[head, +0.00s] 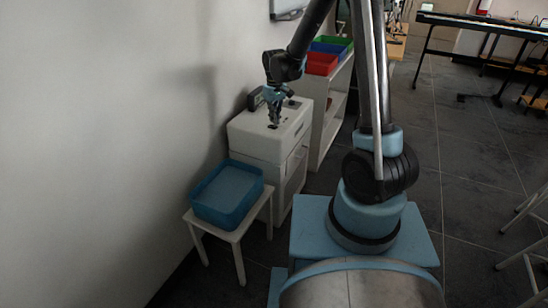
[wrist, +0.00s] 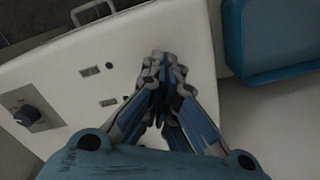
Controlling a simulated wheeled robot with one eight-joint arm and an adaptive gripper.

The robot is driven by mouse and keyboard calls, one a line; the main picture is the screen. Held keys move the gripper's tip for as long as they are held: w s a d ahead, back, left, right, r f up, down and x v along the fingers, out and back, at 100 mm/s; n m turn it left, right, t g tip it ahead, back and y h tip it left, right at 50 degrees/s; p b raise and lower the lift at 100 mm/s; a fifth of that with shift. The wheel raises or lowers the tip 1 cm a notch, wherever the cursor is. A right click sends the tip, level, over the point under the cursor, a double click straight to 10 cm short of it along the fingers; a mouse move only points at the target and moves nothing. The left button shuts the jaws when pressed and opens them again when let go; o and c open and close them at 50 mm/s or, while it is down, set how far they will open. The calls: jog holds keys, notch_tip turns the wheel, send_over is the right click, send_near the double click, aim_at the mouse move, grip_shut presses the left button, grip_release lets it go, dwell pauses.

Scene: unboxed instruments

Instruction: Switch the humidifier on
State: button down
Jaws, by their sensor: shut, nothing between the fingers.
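A white box-shaped unit (head: 258,144), apparently the humidifier, stands against the wall in the head view. Its pale top panel (wrist: 120,45) fills much of the wrist view. A dark round knob (wrist: 27,115) is at the panel's left. Small dark switch-like fittings, one (wrist: 88,72) farther off and one (wrist: 108,102) nearer, lie between knob and fingers. My gripper (head: 274,122) points down over the top. In the wrist view, my gripper (wrist: 160,58) has its fingertips together and empty, right of the fittings. Contact with the panel cannot be told, nor any switch's position.
A blue tray (head: 196,206) sits on a small white stool (head: 236,236) in front of the unit; its edge shows in the wrist view (wrist: 236,45). A white shelf (head: 325,118) with red, blue and green bins stands behind. Open floor lies to the right.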

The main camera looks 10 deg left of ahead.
jog(key=shift+f, duration=1)
dwell(1.1)
jog(key=shift+r, duration=3.5)
